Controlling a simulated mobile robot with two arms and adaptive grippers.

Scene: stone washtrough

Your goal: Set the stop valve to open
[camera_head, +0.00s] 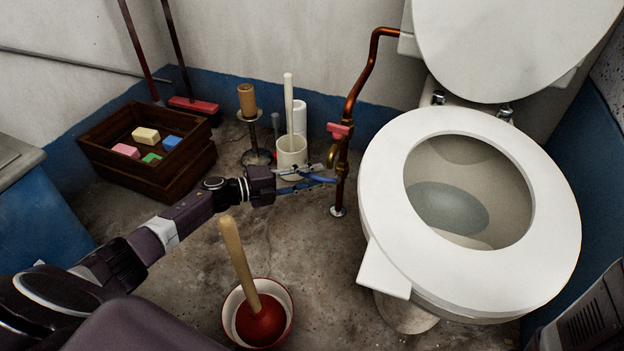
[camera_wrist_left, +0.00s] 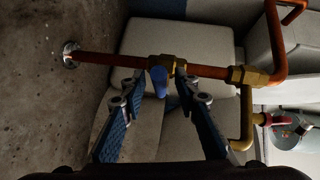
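The stop valve is a brass body (camera_wrist_left: 165,68) on a copper pipe (camera_wrist_left: 105,61), with a short blue handle (camera_wrist_left: 158,82). In the wrist view the handle points down toward the gripper, across the pipe line. In the head view the pipe (camera_head: 357,85) stands upright left of the toilet, and the blue handle (camera_head: 322,178) sits low on it. My left gripper (camera_head: 312,178) reaches the pipe from the left. In the wrist view its fingers (camera_wrist_left: 160,88) are apart, one on each side of the handle, with gaps visible. My right gripper is not in view.
A red handle (camera_head: 338,131) sits higher on the same pipework. The toilet (camera_head: 545,220) stands close on the right. A plunger (camera_head: 238,262) in a bowl stands in front. A brush holder (camera_head: 291,155), candle stand (camera_head: 248,102) and wooden crate (camera_head: 180,178) stand behind the arm.

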